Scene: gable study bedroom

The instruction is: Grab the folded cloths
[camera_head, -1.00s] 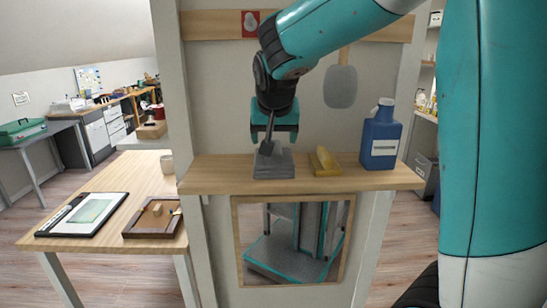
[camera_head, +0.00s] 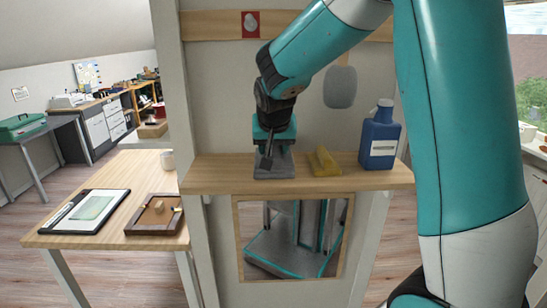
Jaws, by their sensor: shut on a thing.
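The folded cloths (camera_head: 274,168) are a grey stack on the wooden shelf, left of a yellow item. My gripper (camera_head: 273,150) reaches down over them from above, with its fingers at the stack. It is shut on the cloths, though the fingertips are partly hidden by the gripper's own body. The cloths look still level with the shelf top; I cannot tell whether they are lifted.
On the shelf (camera_head: 220,175), a yellow sponge-like block (camera_head: 325,162) lies close to the right of the cloths. A blue bottle (camera_head: 380,138) stands farther right. A grey paddle-shaped item (camera_head: 340,88) hangs above. A mirror (camera_head: 290,238) is below. A table (camera_head: 110,236) stands left.

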